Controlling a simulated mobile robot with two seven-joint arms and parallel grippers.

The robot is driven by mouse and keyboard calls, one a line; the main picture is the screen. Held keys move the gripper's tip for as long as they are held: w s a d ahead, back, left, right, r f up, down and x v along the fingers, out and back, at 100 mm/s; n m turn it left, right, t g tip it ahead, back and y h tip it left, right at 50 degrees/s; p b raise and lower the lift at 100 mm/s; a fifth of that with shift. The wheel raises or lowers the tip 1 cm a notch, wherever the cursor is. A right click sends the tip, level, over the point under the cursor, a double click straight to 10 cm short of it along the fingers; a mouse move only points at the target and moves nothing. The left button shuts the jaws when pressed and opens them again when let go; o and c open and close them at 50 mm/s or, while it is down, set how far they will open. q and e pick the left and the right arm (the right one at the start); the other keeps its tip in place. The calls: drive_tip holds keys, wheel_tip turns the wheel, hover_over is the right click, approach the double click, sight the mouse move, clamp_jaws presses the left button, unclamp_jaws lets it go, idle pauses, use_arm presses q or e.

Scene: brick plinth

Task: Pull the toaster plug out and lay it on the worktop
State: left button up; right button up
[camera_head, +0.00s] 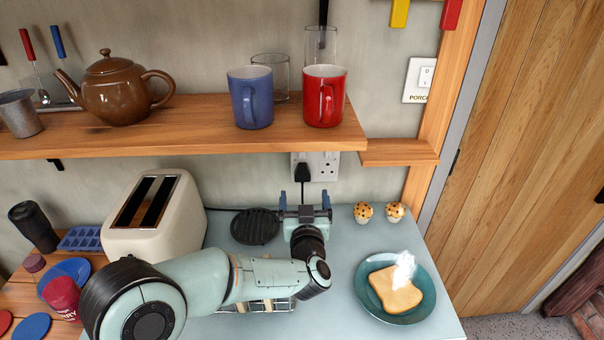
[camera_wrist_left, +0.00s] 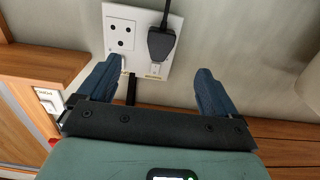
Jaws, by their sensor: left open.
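The black plug (camera_head: 302,172) sits in the left socket of the white double wall socket (camera_head: 325,166), under the shelf. It also shows in the left wrist view (camera_wrist_left: 161,43) with its cord, between and beyond the fingers. The cream toaster (camera_head: 150,246) stands on the pale blue worktop (camera_head: 341,240) to the left; a dark cord shows behind it along the wall. My left gripper (camera_head: 305,200) is open and empty just in front of and below the plug, fingers toward the wall. It also shows open in the left wrist view (camera_wrist_left: 157,82). My right gripper is out of view.
A wooden shelf (camera_head: 200,138) above holds a teapot (camera_head: 115,92), a blue mug (camera_head: 250,97) and a red mug (camera_head: 324,95). A round black trivet (camera_head: 255,226) lies left of my gripper. Two muffins (camera_head: 379,212) and a toast plate (camera_head: 365,300) are right.

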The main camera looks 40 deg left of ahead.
sight(303, 176)
use_arm(q)
drive_tip(key=shift+p+x, duration=0.85)
drive_tip(key=shift+x, duration=3.55)
drive_tip(key=shift+c, duration=0.3)
clamp_jaws()
drive_tip(key=b+v, duration=0.1)
drive_tip(key=v, duration=0.5)
